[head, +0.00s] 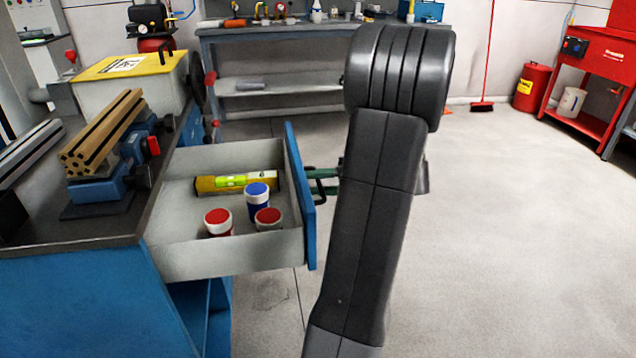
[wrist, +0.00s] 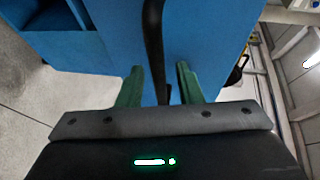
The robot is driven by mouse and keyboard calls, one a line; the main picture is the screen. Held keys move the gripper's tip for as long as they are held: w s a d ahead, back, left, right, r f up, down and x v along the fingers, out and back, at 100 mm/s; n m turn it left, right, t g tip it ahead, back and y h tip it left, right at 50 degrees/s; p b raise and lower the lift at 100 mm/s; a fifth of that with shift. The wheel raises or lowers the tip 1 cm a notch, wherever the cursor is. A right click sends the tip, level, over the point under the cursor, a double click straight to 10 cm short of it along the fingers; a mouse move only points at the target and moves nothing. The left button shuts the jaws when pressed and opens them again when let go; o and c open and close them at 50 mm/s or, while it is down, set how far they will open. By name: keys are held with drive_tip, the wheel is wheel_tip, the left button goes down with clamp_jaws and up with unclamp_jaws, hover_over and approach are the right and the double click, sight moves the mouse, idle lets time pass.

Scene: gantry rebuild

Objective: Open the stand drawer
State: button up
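The stand drawer (head: 222,258) is pulled well out of the blue workbench stand in the head view. Its grey tray is exposed, and its blue front panel (head: 300,190) faces right toward my arm. In the wrist view the dark bar handle (wrist: 153,40) runs down the middle in front of blue panels. My gripper (wrist: 159,68) has its two green fingers on either side of the handle, with visible gaps between fingers and bar. In the head view the green fingers reach the drawer front from the right, and my arm hides most of the gripper.
A yellow level (head: 235,182), two red-lidded jars and a blue-lidded jar (head: 257,200) lie in the drawer. A vise (head: 110,180) holding a profile stands on the bench top (head: 90,228). A long back bench (head: 290,30) stands behind.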

drive_tip(key=p+v, duration=0.2)
drive_tip(key=v, duration=1.1)
drive_tip(key=shift+d, duration=0.4)
drive_tip(key=shift+s, duration=0.15)
drive_tip(key=b+x, duration=0.2)
drive_tip(key=x, duration=1.2)
drive_tip(key=shift+a+r, duration=0.1)
